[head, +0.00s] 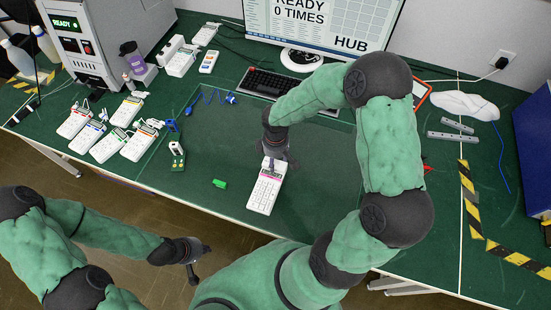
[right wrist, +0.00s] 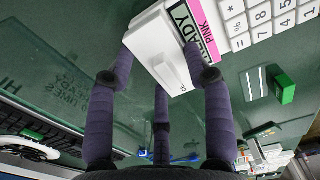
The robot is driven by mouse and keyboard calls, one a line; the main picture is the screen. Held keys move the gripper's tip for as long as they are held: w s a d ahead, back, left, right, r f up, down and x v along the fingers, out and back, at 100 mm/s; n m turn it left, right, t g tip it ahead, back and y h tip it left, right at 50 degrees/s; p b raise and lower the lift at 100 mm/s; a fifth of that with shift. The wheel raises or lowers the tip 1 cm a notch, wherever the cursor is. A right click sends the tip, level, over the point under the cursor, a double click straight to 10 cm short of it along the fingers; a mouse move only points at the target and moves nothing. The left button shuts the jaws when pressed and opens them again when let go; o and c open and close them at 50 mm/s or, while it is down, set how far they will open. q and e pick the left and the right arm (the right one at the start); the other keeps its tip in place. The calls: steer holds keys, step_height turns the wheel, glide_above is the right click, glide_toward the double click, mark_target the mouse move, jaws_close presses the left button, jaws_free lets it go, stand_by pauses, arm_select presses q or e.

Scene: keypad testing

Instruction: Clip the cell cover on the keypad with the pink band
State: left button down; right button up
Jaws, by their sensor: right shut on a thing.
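The white keypad with the pink band (head: 265,192) lies face up on the green table in the head view. Its pink band (right wrist: 207,28) and READY display show in the right wrist view. My right gripper (head: 272,157) is at the keypad's far end. Its purple fingers (right wrist: 160,65) are shut around a white ridged piece (right wrist: 152,42) that looks like the cell cover, against or just above the display end; the fingers hide whether it is seated. A green cell (head: 219,184) lies left of the keypad. My left gripper (head: 198,262) is empty, fingers apart, off the table's front edge.
Several other keypads (head: 108,146) lie at the left, near a grey machine (head: 105,45). A small green board (head: 177,155) lies between. A keyboard (head: 270,84) and monitor (head: 325,22) stand behind. The mat around the keypad is mostly clear.

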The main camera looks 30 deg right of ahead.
steer(key=shift+f, duration=0.25)
stand_by(0.3)
steer(key=o, duration=0.9)
steer(key=shift+c, duration=0.2)
steer(key=shift+r+p, duration=0.3)
steer(key=shift+r, duration=0.3)
stand_by(0.6)
steer(key=shift+r+p, duration=2.35)
steer(key=shift+r, duration=0.6)
